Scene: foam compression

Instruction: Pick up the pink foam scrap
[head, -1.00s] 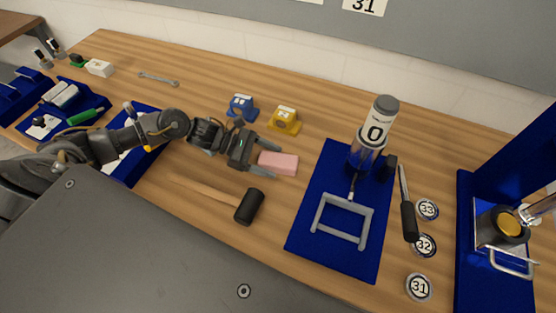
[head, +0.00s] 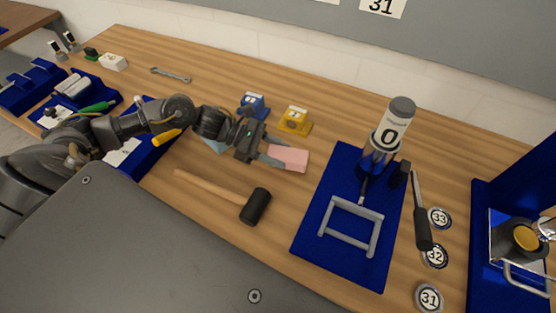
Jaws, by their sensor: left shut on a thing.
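The pink foam scrap (head: 289,158) is a small pink block near the middle of the head view. My left gripper (head: 276,154) reaches it from the left, with its fingers closed on the block's left end. I cannot tell whether the block touches the table or is slightly above it. My right gripper is not in view.
A black-headed mallet (head: 256,206) lies in front of the gripper. A yellow block (head: 295,121) and a blue block (head: 253,105) stand behind it. A blue mat (head: 309,224) with a grey frame and a cylinder marked 0 (head: 391,128) is to the right. Numbered discs (head: 429,297) lie further right.

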